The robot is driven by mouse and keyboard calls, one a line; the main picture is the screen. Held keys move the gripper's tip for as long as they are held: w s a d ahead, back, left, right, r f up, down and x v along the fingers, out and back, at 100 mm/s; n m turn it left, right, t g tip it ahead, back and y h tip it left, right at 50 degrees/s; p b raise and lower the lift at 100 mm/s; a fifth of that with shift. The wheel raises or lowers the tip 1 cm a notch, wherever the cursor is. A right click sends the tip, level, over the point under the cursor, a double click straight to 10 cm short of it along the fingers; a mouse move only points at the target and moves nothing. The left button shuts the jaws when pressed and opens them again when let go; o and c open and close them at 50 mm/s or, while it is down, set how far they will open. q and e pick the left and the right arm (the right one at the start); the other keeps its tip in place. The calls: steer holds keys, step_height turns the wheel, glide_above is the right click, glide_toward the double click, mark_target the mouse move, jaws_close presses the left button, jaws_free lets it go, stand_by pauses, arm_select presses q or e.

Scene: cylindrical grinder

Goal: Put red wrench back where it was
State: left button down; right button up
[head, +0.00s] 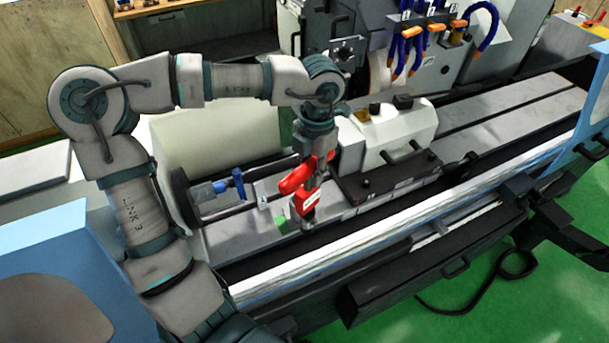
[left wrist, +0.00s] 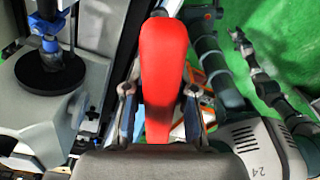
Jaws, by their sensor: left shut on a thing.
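The red wrench (head: 304,199) is held in my left gripper (head: 312,168), over the grinder's long table in the head view. In the left wrist view the wrench (left wrist: 163,70) stands large in the middle, between the two fingers of my left gripper (left wrist: 160,105), which are shut on it. The gripper points down, and its fingers are partly hidden by the wrench in the head view. Whether the wrench's lower end touches anything is unclear. My right gripper (left wrist: 242,40) seems to show small at the upper right of the left wrist view; its jaws are too small to tell.
A white headstock block (head: 395,130) stands just right of the wrench. A blue-handled part (head: 238,184) is to its left. Blue hoses (head: 408,50) hang at the back. A silver rail (head: 330,262) runs along the front, with green floor (head: 480,310) beyond it.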

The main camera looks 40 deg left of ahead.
arm_select(q)
steer(key=w+a+f+p, duration=0.4)
steer(key=w+a+p, duration=0.1)
steer(key=w+a, duration=0.4)
steer(key=shift+w+a+f+p, duration=0.25)
steer(key=shift+w+f+p, duration=0.05)
steer(key=shift+w+p, duration=0.05)
steer(key=shift+f, duration=0.1)
